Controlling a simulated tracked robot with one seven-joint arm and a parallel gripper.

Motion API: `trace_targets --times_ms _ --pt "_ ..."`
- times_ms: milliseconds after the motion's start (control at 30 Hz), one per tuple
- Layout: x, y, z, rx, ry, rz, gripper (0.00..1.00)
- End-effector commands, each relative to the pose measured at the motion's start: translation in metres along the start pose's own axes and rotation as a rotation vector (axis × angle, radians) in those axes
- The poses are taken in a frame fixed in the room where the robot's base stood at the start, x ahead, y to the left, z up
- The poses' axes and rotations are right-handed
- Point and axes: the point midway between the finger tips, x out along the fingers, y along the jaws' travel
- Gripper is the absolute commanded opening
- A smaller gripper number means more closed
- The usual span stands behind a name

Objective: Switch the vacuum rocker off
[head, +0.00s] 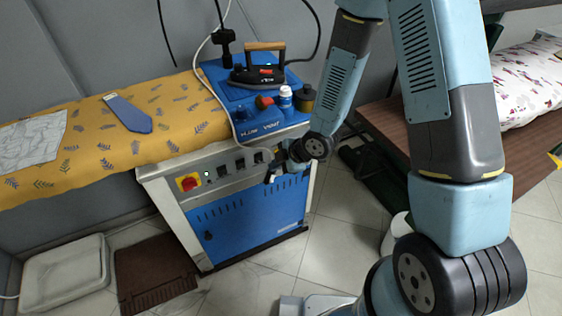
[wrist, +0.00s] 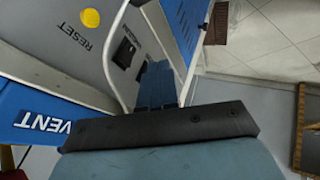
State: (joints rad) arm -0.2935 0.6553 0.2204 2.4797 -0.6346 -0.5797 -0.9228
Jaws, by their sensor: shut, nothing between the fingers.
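The ironing station's grey control panel (head: 225,172) carries several black rockers, and one rocker (head: 240,164) shows near its middle. Their labels are too small to read, so I cannot tell which is the vacuum rocker. My gripper (head: 269,176) is shut and empty at the panel's right end, close to its face. In the wrist view a black rocker (wrist: 124,52) sits on the panel just beyond my gripper's blue fingers (wrist: 156,86). I cannot tell whether they touch the panel. The rocker's on or off position is unclear. My wrist hides the panel's right end.
A red-and-yellow main switch (head: 189,182) and a small green lamp sit at the panel's left. A yellow button (wrist: 90,18) marked RESET shows in the wrist view. An iron (head: 258,75) and bottles stand on top.

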Motion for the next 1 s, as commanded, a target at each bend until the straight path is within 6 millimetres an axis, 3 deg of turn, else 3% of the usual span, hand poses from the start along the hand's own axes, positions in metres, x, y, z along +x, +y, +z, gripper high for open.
trace_targets --times_ms 233,500,1000 --pt "0.036 -0.001 0.000 0.000 0.000 -0.002 0.00" --pt "0.046 0.031 -0.002 0.000 0.001 0.000 0.00" --pt "0.048 0.036 -0.003 0.001 0.000 -0.001 0.00"
